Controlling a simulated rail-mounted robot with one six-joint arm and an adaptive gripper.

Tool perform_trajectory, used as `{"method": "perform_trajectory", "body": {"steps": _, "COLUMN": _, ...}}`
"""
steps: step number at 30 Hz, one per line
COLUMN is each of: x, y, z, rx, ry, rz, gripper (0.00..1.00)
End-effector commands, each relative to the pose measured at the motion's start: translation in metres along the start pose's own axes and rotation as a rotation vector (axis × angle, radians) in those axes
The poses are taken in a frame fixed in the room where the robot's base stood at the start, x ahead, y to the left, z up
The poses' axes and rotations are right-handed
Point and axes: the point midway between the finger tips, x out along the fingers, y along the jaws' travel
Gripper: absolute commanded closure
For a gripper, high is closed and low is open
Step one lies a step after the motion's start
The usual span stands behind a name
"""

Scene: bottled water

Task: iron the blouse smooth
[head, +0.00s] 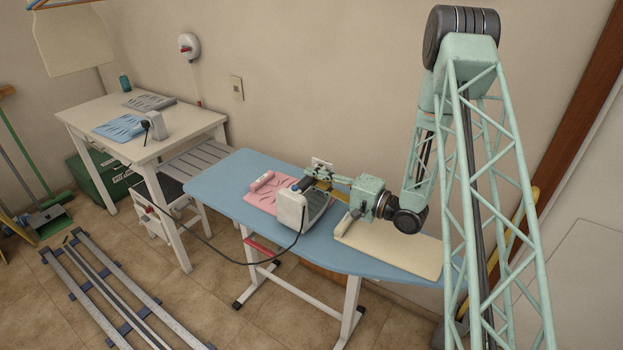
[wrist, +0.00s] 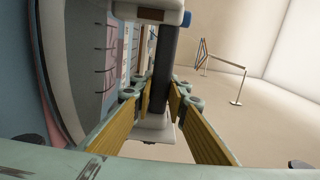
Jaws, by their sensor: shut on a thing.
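The pink blouse (head: 256,196) lies on the blue ironing board (head: 213,183), left of the iron, with dark crease marks on it. The white iron (head: 290,211) is at the blouse's right edge; whether it touches the board I cannot tell. My gripper (head: 313,186) is shut on the iron's dark handle. In the wrist view the yellow fingers of my gripper (wrist: 161,92) stand on both sides of the iron's handle (wrist: 162,66). Part of the blouse is hidden behind the iron.
A cream flat piece (head: 405,251) lies on the board's right part. A black cord runs from the iron across to the left. A white table (head: 190,113) at the left holds a blue folded garment (head: 118,128), a grey one (head: 150,102) and a white appliance (head: 154,124). Rails (head: 90,285) lie on the floor.

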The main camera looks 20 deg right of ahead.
Motion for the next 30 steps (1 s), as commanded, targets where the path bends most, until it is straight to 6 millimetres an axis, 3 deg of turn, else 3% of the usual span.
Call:
{"method": "perform_trajectory", "body": {"steps": 13, "x": 0.0, "y": -0.002, "z": -0.003, "rx": -0.002, "ry": 0.001, "rz": -0.003, "gripper": 1.0}}
{"method": "perform_trajectory", "body": {"steps": 30, "x": 0.0, "y": -0.002, "z": -0.022, "rx": -0.003, "ry": 0.001, "rz": -0.004, "gripper": 1.0}}
